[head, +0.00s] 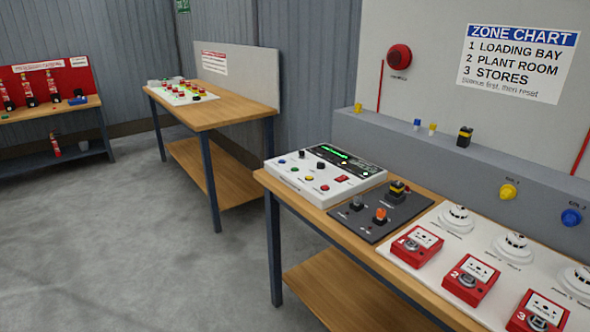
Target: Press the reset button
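A white control panel (286,175) sits on the left end of the near wooden bench. It has a dark display strip (345,157) with green lit text. Its face carries a blue button (281,161), dark knobs or buttons (320,165), a green button (295,176), a yellow button (309,178), a small red button (324,188) and a square red switch (342,178). The labels are too small to read, so I cannot tell which one is the reset button. Neither of my grippers is in view.
Right of the panel are a dark board (358,217) with small devices and a white board with red call points (415,245) and detectors (457,219). A grey ledge (385,135) stands behind. A second bench (230,102) is further back. The floor (130,240) at left is clear.

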